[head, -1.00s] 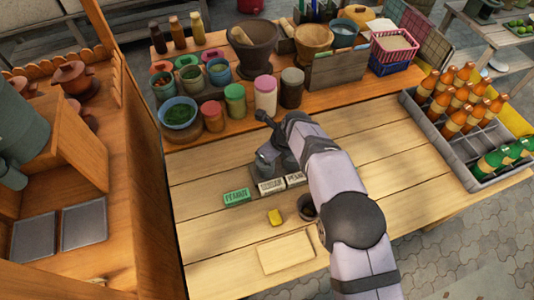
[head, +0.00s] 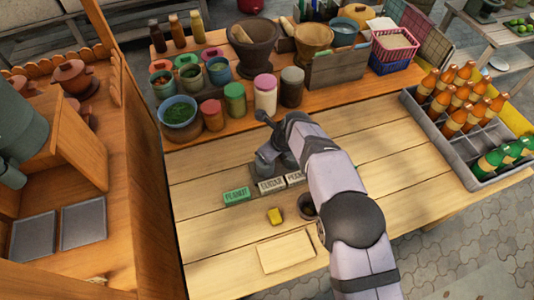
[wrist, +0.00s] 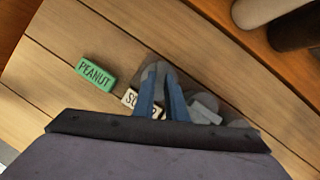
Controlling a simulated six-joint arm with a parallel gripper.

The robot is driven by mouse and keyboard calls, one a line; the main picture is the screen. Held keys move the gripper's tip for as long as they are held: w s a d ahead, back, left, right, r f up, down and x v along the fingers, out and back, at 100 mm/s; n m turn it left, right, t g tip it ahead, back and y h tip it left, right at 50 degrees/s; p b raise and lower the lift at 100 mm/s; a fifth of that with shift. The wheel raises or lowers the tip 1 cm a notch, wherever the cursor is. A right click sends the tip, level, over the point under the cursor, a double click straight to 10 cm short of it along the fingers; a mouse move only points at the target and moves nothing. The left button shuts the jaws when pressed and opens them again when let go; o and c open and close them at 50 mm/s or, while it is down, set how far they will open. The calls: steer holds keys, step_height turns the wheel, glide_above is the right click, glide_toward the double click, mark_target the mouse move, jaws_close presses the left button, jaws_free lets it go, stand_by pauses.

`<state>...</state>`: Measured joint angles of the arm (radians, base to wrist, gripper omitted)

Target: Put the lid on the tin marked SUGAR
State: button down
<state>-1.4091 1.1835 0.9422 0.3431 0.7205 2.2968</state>
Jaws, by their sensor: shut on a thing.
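My gripper (wrist: 160,82) points down over the wooden table. Its blue fingers are closed on a small grey thing (wrist: 152,71) that could be the lid, mostly hidden by the fingers. In the head view the wrist and grey parts show above the labels. A green label block reading PEANUT (head: 236,195) lies on the table; it also shows in the wrist view (wrist: 95,73). Beside it are a white label block (head: 271,186), partly covered by the fingers in the wrist view, and another white label (head: 295,179). I cannot read SUGAR on any tin.
A yellow block (head: 275,216), a pale board (head: 286,252) and a dark round cup (head: 306,208) lie at the front. Jars, including a pink-lidded one (head: 265,96), line the back shelf. A bottle crate (head: 450,150) stands right.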

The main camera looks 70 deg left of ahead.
steer(key=shift+f, duration=0.15)
stand_by(0.3)
steer(key=c, duration=1.2)
jaws_free()
steer(key=shift+r+p, duration=2.3)
steer(key=shift+r, duration=1.2)
step_height(320, 180, up, 5)
steer(key=p, duration=0.3)
steer(key=shift+p, duration=0.3)
